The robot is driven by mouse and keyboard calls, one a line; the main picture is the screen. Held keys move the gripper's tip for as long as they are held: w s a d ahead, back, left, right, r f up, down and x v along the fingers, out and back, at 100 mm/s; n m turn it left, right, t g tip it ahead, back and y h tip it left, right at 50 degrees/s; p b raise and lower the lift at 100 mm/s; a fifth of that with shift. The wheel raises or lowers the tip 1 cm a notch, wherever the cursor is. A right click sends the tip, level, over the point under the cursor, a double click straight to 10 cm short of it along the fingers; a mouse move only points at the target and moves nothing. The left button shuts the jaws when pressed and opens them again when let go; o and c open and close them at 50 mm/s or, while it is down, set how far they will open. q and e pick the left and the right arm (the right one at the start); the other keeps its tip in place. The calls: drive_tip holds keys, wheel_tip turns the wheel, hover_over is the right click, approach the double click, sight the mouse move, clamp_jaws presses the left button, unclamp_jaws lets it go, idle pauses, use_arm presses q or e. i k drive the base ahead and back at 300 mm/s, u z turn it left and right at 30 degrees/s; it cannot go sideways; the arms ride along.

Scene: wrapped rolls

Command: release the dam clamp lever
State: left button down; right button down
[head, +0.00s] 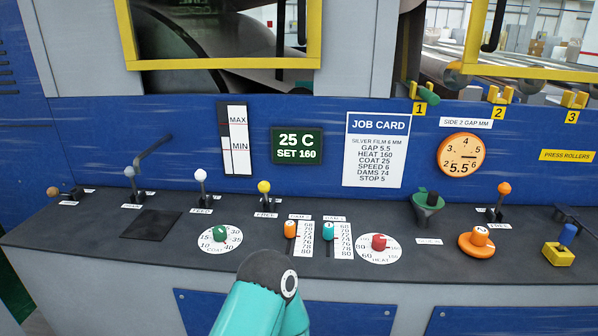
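No lever's label is clear enough to tell which one is the dam clamp lever. In the head view, a yellow-knobbed lever (264,187) stands upright behind two sliders, an orange slider (290,229) and a teal slider (328,231), each beside a numbered scale. A white-knobbed lever (201,177) and a grey-blue-knobbed lever (130,172) stand to its left. An orange-knobbed lever (503,189) stands at the right. A teal arm of mine with a dark joint rises at the bottom centre, in front of the panel. Neither gripper shows.
The black console top (100,240) also carries a green dial (220,233), a red dial (379,242), a green funnel-like part (428,205), an orange knob (478,240) and a yellow block with a blue handle (560,247). A job card (375,150) reads "DAMS 74". A bent grey handle (150,152) rises at left.

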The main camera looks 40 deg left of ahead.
sight(264, 187)
drive_tip(key=u, duration=0.1)
drive_tip(key=k, duration=1.1)
drive_tip(key=u, duration=0.5)
drive_tip(key=i, duration=0.95)
drive_tip(key=u, duration=0.05)
